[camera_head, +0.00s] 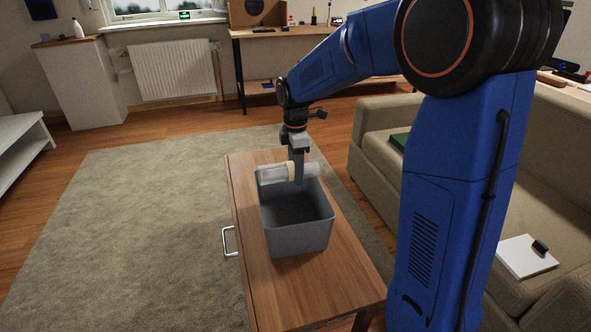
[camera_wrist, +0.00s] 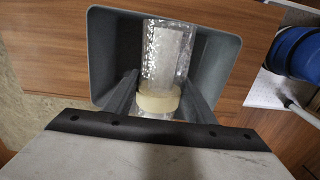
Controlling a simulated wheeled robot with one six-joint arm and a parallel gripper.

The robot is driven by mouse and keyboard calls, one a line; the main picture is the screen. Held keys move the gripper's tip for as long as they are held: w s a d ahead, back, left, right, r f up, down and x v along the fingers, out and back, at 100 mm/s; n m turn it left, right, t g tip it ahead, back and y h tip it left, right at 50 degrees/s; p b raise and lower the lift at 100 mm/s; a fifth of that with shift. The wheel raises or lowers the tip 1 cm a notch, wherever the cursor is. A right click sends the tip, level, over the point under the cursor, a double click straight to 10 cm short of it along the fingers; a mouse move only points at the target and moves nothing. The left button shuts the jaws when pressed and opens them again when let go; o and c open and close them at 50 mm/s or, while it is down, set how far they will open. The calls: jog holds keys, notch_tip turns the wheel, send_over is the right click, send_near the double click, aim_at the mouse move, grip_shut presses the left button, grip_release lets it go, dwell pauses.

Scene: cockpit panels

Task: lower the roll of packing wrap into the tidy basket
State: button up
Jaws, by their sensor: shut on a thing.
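The roll of packing wrap (camera_head: 275,173) is a clear, glossy cylinder with a cream band. It lies sideways at the upper far edge of the grey tidy basket (camera_head: 297,243), which stands on the wooden table. My gripper (camera_head: 298,172) points down and is shut on the roll. In the wrist view, the two fingers (camera_wrist: 158,100) grip the roll (camera_wrist: 168,55) near its cream band, and the roll is over the opening of the basket (camera_wrist: 103,50). I cannot tell whether the roll touches the rim. The basket's visible inside looks empty.
The wooden table (camera_head: 330,285) has bare top around the basket and a drawer handle (camera_head: 229,241) on its left side. A beige sofa (camera_head: 375,125) stands to the right, with a white book (camera_head: 520,258) on it. Grey carpet (camera_head: 150,210) lies open to the left.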

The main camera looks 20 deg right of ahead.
jog(key=shift+f, duration=0.1)
jog(key=shift+f, duration=7.7)
jog(key=shift+c, duration=0.9)
jog(key=shift+s, duration=0.1)
jog(key=o, duration=1.2)
jog(key=shift+o, duration=0.5)
jog(key=shift+r, duration=0.1)
